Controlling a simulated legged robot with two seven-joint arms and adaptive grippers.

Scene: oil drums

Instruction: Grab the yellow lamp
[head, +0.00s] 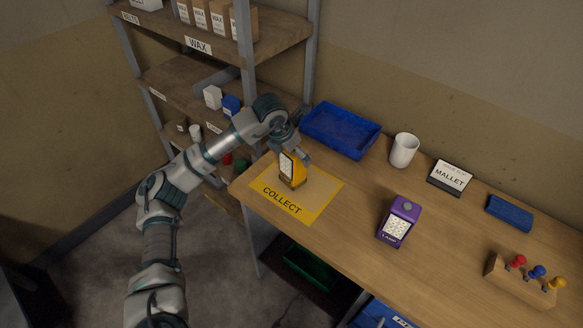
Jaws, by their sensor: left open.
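A yellow lamp (293,172) with a pale, dotted front panel stands upright on the yellow mat marked COLLECT (313,210), on the wooden workbench. My left gripper (293,153) is at the top of the yellow lamp, with its arm reaching in from the left. It is open, and the fingers lie close around or beside the lamp's top; I cannot tell if they touch it. Part of the lamp's upper edge is hidden by the gripper. My right gripper is not in view.
A purple lamp (400,222) stands to the right on the bench. Behind are a blue tray (341,130), a white cup (404,150) and a MALLET sign (450,178). A blue block (510,212) and a rack with coloured knobs (522,280) are at right. Shelves (190,85) stand at left.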

